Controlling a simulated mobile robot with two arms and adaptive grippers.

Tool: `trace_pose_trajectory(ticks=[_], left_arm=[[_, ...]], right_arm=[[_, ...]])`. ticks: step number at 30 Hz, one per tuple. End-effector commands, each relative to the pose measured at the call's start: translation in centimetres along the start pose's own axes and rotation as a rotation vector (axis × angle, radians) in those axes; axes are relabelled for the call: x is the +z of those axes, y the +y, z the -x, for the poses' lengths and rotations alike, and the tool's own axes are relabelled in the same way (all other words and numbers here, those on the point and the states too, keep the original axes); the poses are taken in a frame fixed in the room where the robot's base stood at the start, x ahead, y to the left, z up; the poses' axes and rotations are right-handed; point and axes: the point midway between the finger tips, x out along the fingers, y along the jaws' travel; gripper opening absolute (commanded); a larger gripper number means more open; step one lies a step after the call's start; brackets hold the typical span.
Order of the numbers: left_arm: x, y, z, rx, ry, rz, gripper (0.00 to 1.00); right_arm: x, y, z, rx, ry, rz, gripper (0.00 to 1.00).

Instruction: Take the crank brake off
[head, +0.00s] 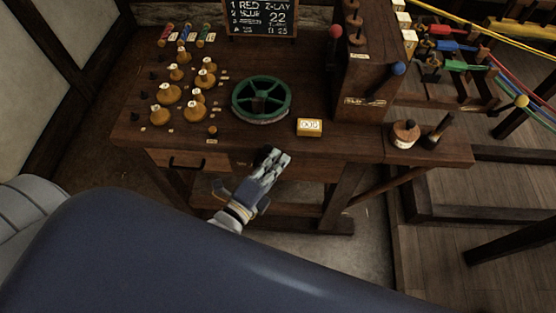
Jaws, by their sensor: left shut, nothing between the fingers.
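A wooden machine box (372,75) stands at the right of the bench. A lever with a red knob (335,32) rises by its left side, and a blue knob (398,69) sticks out at its front right. A small label (366,101) is low on its front, too small to read. I cannot tell which part is the crank brake. My left gripper (274,158) is shut and empty, at the bench's front edge below the green wheel, apart from both knobs. My right gripper is not in view.
A round wooden piece (405,134) sits right.

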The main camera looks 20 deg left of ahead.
Motion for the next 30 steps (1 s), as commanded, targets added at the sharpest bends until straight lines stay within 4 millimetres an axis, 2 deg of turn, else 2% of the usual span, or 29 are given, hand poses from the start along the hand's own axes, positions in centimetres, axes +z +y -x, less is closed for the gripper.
trace_pose_trajectory(ticks=[14, 30], left_arm=[[0.9, -0.4, 0.5, -0.054, 0.001, 0.098, 0.0], [4.8, -0.9, 2.6, -0.257, -0.001, 0.471, 0.0]], right_arm=[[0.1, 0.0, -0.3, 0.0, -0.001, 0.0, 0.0], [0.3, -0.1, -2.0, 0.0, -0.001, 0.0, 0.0]])
